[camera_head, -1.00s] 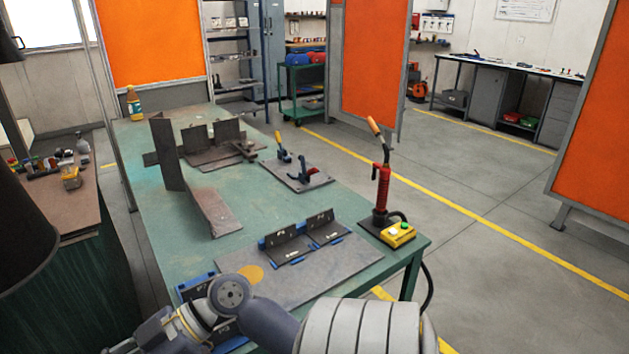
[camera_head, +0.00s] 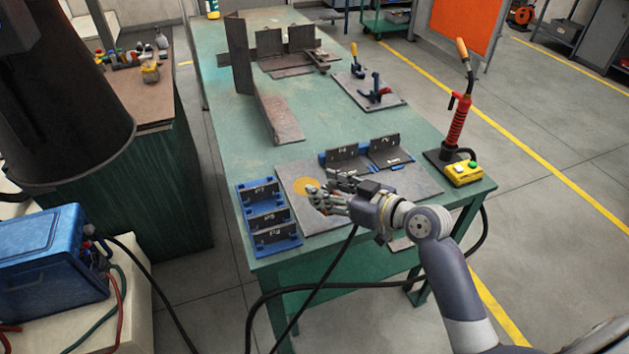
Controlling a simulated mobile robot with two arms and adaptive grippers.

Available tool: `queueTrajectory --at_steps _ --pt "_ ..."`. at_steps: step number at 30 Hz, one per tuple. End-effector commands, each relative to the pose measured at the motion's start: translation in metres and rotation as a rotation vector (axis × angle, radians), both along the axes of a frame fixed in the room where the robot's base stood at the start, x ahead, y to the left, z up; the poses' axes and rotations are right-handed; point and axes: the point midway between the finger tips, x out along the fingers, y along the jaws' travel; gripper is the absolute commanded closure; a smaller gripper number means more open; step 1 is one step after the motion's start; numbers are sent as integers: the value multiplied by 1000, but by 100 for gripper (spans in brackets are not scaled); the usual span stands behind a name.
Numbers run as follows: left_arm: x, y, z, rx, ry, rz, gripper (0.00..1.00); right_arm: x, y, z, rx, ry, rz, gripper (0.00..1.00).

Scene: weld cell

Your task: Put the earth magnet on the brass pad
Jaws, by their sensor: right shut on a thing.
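The brass pad (camera_head: 303,186) is a round yellow disc on the grey plate (camera_head: 420,184) at the front of the green table. My right gripper (camera_head: 318,198) is at the pad's right side, over its edge in this view. It is shut on the earth magnet, which the fingers mostly hide. A black cable (camera_head: 335,257) runs down from below this gripper. I cannot tell whether the magnet touches the pad. My left gripper is not in view.
Blue-based angle fixtures (camera_head: 270,233) stand left of the plate, and more black angle brackets (camera_head: 346,158) stand at its back. A red torch stand (camera_head: 457,128) and yellow button box (camera_head: 464,173) are at right. A dark hood (camera_head: 60,100) hangs at left.

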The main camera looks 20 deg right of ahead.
Motion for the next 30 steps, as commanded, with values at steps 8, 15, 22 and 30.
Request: queueTrajectory --at_steps 8,15,22,30 --pt "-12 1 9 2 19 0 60 82 0 19 0 -17 -243 100" --pt "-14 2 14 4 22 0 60 123 7 44 -1 -13 -354 100" --pt "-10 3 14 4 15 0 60 131 10 28 -1 -3 -377 100" --pt "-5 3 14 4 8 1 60 131 11 -11 0 -5 -376 100"
